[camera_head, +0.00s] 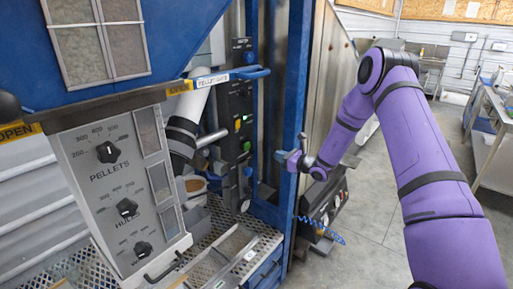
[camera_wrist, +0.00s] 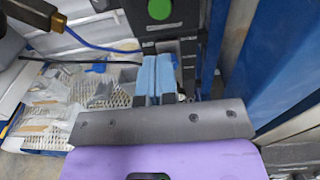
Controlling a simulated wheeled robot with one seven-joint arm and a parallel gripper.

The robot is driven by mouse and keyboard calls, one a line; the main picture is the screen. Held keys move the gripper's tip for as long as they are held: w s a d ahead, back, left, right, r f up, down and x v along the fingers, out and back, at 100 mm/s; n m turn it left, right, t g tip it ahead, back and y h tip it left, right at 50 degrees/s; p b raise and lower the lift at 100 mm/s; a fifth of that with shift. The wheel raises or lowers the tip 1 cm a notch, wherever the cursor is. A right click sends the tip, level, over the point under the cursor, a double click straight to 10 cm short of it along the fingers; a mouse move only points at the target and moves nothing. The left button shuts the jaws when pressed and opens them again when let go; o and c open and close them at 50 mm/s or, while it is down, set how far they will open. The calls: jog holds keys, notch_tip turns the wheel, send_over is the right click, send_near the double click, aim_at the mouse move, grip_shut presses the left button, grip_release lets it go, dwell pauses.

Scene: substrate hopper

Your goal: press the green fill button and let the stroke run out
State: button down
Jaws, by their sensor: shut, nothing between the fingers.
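The round green button (camera_wrist: 159,9) shows large at the top of the wrist view, on a dark panel. In the head view the green button (camera_head: 238,125) is small, on the dark upright control panel (camera_head: 235,105) of the blue hopper frame. My gripper (camera_wrist: 157,78) is shut and empty, its two light blue fingers side by side below the button in the wrist view. Whether the button is pressed in cannot be told.
The grey dial box (camera_head: 120,190) labelled PELLETS stands at the left, with a perforated metal deck (camera_head: 215,235) below. A blue post (camera_head: 297,90) rises beside my gripper. A blue handle (camera_head: 250,73) juts out above the button. Open floor (camera_head: 380,225) lies to the right.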

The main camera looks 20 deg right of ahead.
aim_at(248, 146)
dwell(0.3)
jog(key=x, duration=1.3)
jog(key=shift+w+f, duration=0.15)
jog(key=shift+w+a, duration=0.25)
jog(key=shift+w, duration=0.05)
